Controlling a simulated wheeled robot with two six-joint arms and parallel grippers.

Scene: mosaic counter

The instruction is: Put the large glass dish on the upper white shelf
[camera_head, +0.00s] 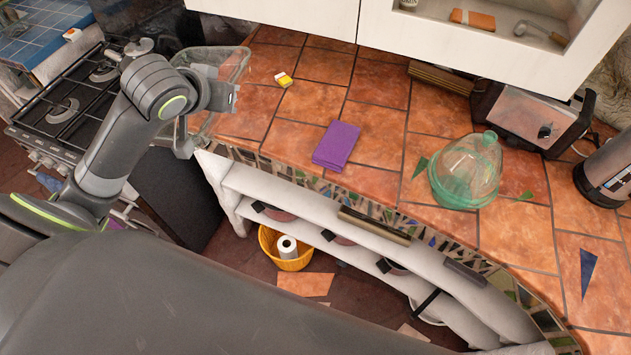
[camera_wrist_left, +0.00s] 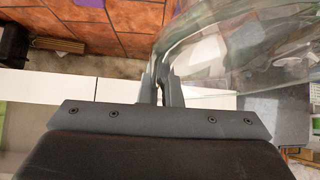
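The large glass dish (camera_head: 232,66) is clear and deep-walled. In the head view it is at the left end of the tiled counter, beside the stove, partly hidden by my left arm. My left gripper (camera_head: 184,142) is at its near edge. In the left wrist view the fingers (camera_wrist_left: 162,88) are close together with the wall of the dish (camera_wrist_left: 245,55) between them. Whether the dish rests on anything is unclear. White shelves (camera_head: 232,178) run under the counter, and a white wall cabinet (camera_head: 450,45) hangs above. My right gripper is out of view.
Pans stand on the under-counter shelves. A yellow basket (camera_head: 290,262) is on the floor. The stove (camera_head: 75,105) is left.

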